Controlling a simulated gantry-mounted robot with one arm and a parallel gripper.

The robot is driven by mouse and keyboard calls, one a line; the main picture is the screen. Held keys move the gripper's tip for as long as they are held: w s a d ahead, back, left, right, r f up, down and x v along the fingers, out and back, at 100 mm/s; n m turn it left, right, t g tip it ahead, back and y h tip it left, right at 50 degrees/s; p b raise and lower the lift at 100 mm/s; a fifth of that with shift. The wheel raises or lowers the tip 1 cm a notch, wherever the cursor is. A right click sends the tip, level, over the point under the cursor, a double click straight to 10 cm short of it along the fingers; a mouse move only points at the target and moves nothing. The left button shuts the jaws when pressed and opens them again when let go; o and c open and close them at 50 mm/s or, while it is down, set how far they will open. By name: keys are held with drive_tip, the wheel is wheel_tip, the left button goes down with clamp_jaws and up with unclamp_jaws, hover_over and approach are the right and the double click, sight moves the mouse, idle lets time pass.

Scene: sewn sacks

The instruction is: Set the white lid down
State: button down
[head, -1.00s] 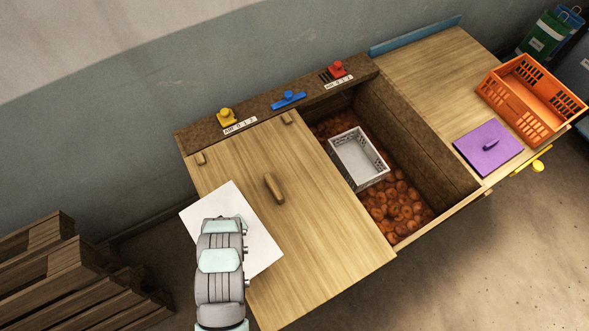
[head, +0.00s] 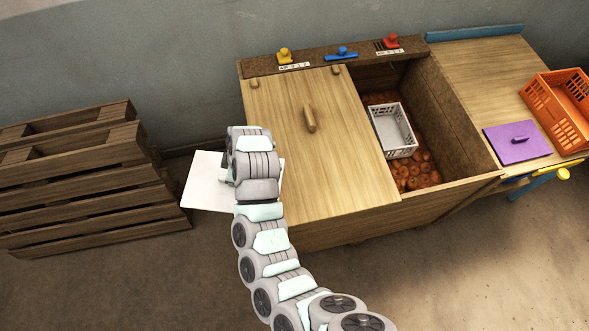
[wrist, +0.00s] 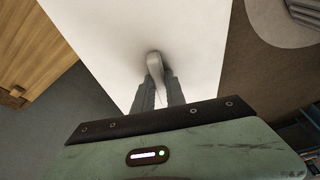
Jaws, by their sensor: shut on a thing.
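The white lid (head: 207,182) is a flat square panel. In the head view it hangs at the left side of the wooden bin, partly hidden behind my arm. In the wrist view the lid (wrist: 120,40) fills the middle, with a pale handle standing up from it. My gripper (wrist: 160,85) is shut on that handle. In the head view my arm covers the fingers. The lid looks held above the floor, beside the bin's left edge; its exact height I cannot tell.
A stack of wooden pallets (head: 80,180) stands close on the left. The wooden bin top (head: 290,120) with its handle is on the right. A grey crate (head: 395,135) sits in the open bin. A purple lid (head: 518,148) and an orange crate (head: 540,100) lie on the far right. Bare floor is in front.

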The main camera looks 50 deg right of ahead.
drive_tip(key=s+d+r+n, duration=0.2)
drive_tip(key=s+d, duration=0.8)
drive_tip(key=d, duration=0.2)
drive_tip(key=s+d+r+n, duration=0.2)
drive_tip(key=s+d, duration=0.8)
drive_tip(key=d, duration=0.3)
drive_tip(key=shift+g+y, duration=0.4)
drive_tip(key=shift+s+f+b, duration=0.15)
drive_tip(key=shift+f+b, duration=4.7)
drive_tip(key=shift+f, duration=5.35)
drive_tip(key=shift+f, duration=0.1)
drive_tip(key=c, duration=1.8)
unclamp_jaws()
drive_tip(key=o, duration=0.4)
drive_tip(key=shift+o, duration=0.2)
